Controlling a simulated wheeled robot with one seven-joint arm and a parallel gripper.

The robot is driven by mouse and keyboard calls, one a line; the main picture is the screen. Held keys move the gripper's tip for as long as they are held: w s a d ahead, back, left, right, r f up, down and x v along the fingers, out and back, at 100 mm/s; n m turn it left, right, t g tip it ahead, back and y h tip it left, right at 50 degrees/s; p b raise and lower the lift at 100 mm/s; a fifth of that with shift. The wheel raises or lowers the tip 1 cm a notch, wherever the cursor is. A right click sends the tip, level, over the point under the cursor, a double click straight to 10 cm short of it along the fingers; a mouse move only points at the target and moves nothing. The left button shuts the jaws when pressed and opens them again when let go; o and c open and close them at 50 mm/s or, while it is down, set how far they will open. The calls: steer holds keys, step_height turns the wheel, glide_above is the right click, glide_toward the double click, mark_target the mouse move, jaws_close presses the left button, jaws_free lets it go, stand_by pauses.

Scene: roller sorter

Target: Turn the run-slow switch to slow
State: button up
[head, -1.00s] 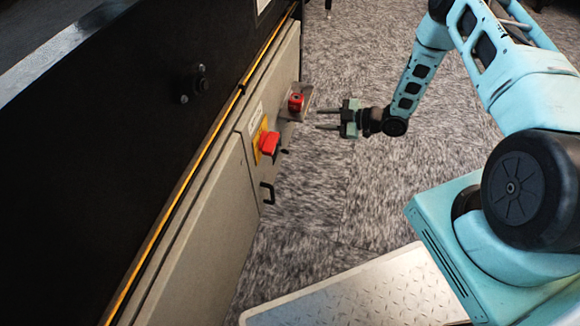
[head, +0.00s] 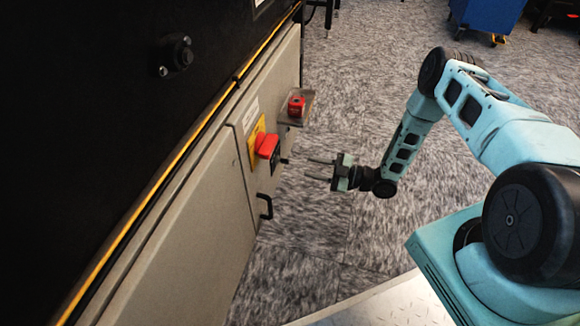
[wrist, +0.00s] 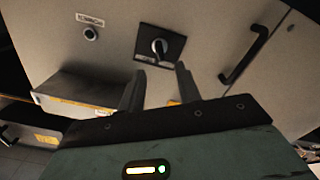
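In the wrist view the fingertips (wrist: 158,78) stand apart, just below the switch in the picture, with no clear contact. In the head view, the switch is mostly hidden behind the red handle and cannot be made out clearly.
A red handle (head: 267,146) on a yellow plate sticks out from the cabinet. A small shelf (head: 288,119) with a red box (head: 296,105) juts out beyond it. A black door handle (wrist: 243,56) lies right of the switch. The carpet beside the cabinet is clear.

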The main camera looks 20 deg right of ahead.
mark_target(282, 161)
steer(key=b+x, duration=0.2)
steer(key=x, duration=0.6)
steer(key=shift+b, duration=0.3)
jaws_close()
